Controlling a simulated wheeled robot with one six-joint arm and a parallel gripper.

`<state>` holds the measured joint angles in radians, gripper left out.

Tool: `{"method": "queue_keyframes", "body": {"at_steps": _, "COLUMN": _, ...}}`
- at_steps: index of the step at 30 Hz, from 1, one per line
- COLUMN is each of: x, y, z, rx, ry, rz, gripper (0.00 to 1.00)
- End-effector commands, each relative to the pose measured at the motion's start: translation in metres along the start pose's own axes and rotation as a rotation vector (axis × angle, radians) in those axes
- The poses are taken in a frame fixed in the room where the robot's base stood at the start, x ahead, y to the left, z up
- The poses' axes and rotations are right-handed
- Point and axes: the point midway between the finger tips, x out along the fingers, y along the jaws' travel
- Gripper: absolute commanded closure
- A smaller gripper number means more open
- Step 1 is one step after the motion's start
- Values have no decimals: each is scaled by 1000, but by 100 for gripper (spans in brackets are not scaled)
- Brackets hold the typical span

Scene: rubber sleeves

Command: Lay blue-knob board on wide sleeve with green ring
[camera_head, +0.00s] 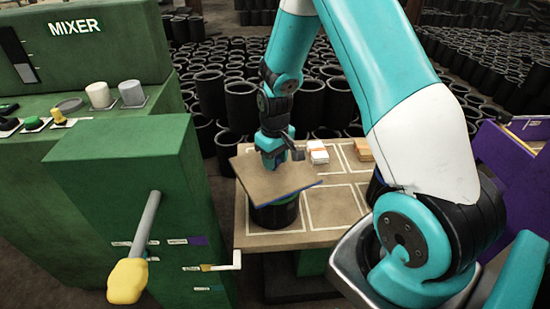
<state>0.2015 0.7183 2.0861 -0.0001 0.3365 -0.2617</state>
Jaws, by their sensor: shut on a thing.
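A tan board (262,180) hangs level or slightly tilted under my gripper (272,160), with a thin blue edge showing along its front right side. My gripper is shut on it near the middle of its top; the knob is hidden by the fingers. A wide black sleeve (276,217) stands upright on the table directly below the board. A little green shows near the sleeve's top, but the board hides its rim. I cannot tell whether the board touches the sleeve.
The tan table (258,241) has white outlined squares. Small white-and-orange blocks (317,155) and an orange-tan block (363,149) lie at its back. The green mixer (125,170) with a yellow-knobbed lever (128,280) stands left. Many black sleeves (241,104) fill the floor behind.

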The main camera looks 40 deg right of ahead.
Motion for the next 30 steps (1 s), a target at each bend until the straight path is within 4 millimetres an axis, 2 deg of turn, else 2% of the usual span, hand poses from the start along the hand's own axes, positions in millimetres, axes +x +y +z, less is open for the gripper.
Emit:
{"method": "queue_keyframes", "body": {"at_steps": 22, "x": 12, "y": 0, "z": 0, "rx": 0, "ry": 1, "rz": 0, "gripper": 96}}
{"method": "queue_keyframes", "body": {"at_steps": 23, "x": 12, "y": 0, "z": 0, "rx": 0, "ry": 1, "rz": 0, "gripper": 57}}
{"method": "queue_keyframes", "body": {"at_steps": 24, "x": 11, "y": 0, "z": 0, "rx": 0, "ry": 1, "rz": 0, "gripper": 48}}
{"method": "queue_keyframes", "body": {"at_steps": 26, "x": 11, "y": 0, "z": 0, "rx": 0, "ry": 1, "rz": 0, "gripper": 34}}
{"method": "queue_keyframes", "body": {"at_steps": 30, "x": 11, "y": 0, "z": 0, "rx": 0, "ry": 0, "rz": 0, "gripper": 32}}
